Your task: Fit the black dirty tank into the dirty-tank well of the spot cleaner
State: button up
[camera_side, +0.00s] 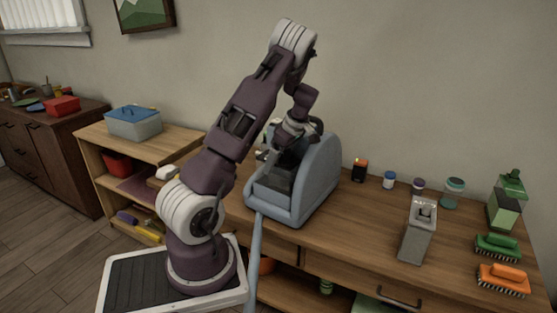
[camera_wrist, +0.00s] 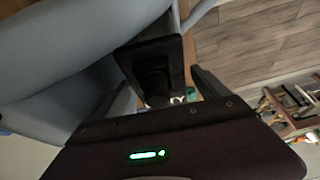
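The spot cleaner (camera_side: 315,178) is a blue-grey housing on the wooden counter, and its shell fills the left of the wrist view (camera_wrist: 60,45). The black tank (camera_wrist: 152,62) shows in the wrist view as a dark block with a raised rim, close against the housing. In the side view a dark shape (camera_side: 280,177) sits in the cleaner's front opening; my wrist partly covers it. My gripper (camera_wrist: 165,90) is over the cleaner, its fingers wide apart on either side of the tank's near end. A gap shows beside the right finger. Whether the tank is fully seated cannot be told.
A grey container (camera_side: 416,235) stands on the counter to the right. A blue-grey hose (camera_side: 255,255) hangs in front.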

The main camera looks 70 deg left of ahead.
jog(key=v, duration=1.2)
jog(key=shift+d+r, duration=0.1)
jog(key=shift+r, duration=0.05)
jog(key=s+d+r+m+t+h, duration=0.1)
jog(key=s+d+r+m+t, duration=0.15)
jog(key=d+m, duration=0.55)
jog(key=s+d+r+m+t+h, duration=0.1)
jog(key=d+r+m+t, duration=0.2)
jog(key=d, duration=0.8)
jog(key=s+d+r+m+t+h, duration=0.1)
jog(key=s+d+r+m, duration=0.1)
jog(key=d+r+m, duration=0.6)
jog(key=s+d+f+m+t, duration=0.2)
jog(key=s+d+f+m, duration=0.3)
jog(key=s+d, duration=0.4)
jog(key=shift+d+f+m+h, duration=0.3)
jog(key=shift+d+f+m, duration=0.05)
jog(key=shift+d+m, duration=0.4)
